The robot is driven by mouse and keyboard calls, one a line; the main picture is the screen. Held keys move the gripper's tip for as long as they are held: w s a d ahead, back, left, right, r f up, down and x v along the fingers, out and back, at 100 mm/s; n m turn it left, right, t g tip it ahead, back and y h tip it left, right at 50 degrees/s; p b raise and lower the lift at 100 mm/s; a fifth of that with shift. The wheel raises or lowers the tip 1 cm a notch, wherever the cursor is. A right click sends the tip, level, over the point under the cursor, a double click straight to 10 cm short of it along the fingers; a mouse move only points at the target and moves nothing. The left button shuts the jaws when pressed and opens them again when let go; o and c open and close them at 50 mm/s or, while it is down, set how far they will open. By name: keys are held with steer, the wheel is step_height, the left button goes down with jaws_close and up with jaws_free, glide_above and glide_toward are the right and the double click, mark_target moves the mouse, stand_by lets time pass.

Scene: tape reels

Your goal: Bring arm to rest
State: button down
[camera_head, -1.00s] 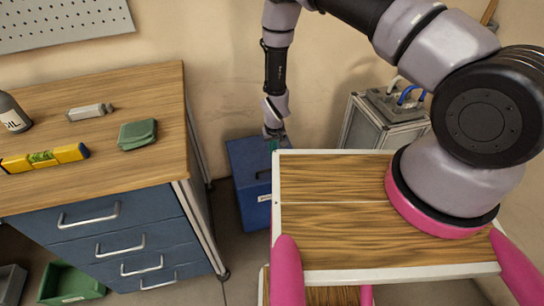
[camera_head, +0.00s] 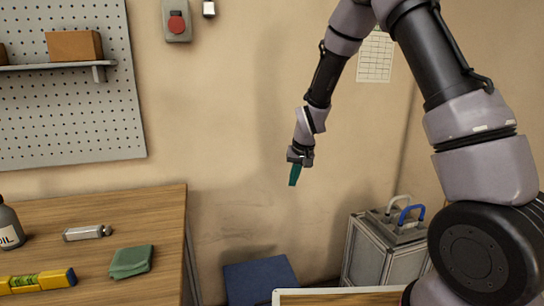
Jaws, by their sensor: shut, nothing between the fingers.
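My gripper (camera_head: 295,175) hangs at the end of my raised arm, in the middle of the head view. Its teal fingers point down and are together, with nothing held. It is in free air in front of the beige wall, above the blue box (camera_head: 260,281) and to the right of the workbench. My arm bends up from the shoulder at the right, and its upper part runs out of the top of the picture.
The wooden workbench (camera_head: 95,220) at the left carries a green cloth (camera_head: 131,261), a yellow level (camera_head: 38,281), a dark bottle (camera_head: 10,226) and a small grey metal piece (camera_head: 87,233). A pegboard (camera_head: 70,110) is on the wall.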

steer(key=s+d+r+m+t, duration=0.1)
steer(key=s+d+r, duration=0.25)
steer(key=r, duration=0.45)
steer(key=s+d+r+m, duration=0.1)
steer(key=s+d+r, duration=0.25)
steer(key=r, duration=0.35)
steer(key=s+d+r+t, duration=0.1)
steer(key=s+d+r, duration=0.25)
steer(key=r, duration=0.45)
steer(key=s+d+r+m+t, duration=0.1)
steer(key=s+d+r, duration=0.2)
steer(key=s, duration=0.5)
steer(key=s+d+r+m+t, duration=0.1)
steer(key=s+d+r, duration=0.3)
steer(key=s, duration=0.4)
steer(key=shift+s, duration=0.4)
steer(key=shift+d, duration=0.1)
